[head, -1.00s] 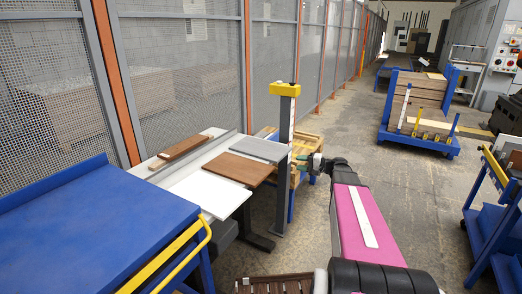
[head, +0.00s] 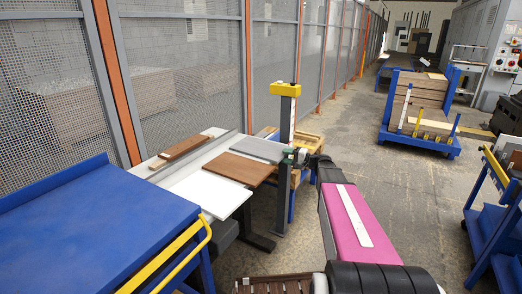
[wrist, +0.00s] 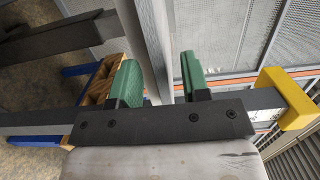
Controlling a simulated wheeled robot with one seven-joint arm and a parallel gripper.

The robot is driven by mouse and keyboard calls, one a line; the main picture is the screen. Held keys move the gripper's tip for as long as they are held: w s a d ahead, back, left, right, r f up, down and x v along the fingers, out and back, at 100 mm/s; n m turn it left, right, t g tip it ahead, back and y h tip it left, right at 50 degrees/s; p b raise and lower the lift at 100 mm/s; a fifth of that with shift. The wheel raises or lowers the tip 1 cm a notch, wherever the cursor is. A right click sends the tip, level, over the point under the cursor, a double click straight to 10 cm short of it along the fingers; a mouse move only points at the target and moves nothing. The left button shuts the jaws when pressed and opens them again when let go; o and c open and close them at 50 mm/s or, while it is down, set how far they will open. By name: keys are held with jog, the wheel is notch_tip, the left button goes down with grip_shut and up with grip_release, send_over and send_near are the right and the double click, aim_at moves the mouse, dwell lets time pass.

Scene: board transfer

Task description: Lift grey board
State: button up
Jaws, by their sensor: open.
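The grey board (head: 258,149) lies flat at the far right end of the white table (head: 210,190), beside a brown board (head: 239,168). My gripper (head: 300,156) is at the grey board's right edge, close to the post with the yellow cap. In the wrist view, the green fingers of my gripper (wrist: 160,80) stand apart. A grey strip, which looks like the grey board's edge (wrist: 155,45), runs between them. I cannot tell whether either finger touches it.
A post with a yellow cap (head: 286,89) stands just behind the gripper. A blue cart (head: 100,235) is at near left.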

jog(key=shift+x, duration=1.05)
grip_shut()
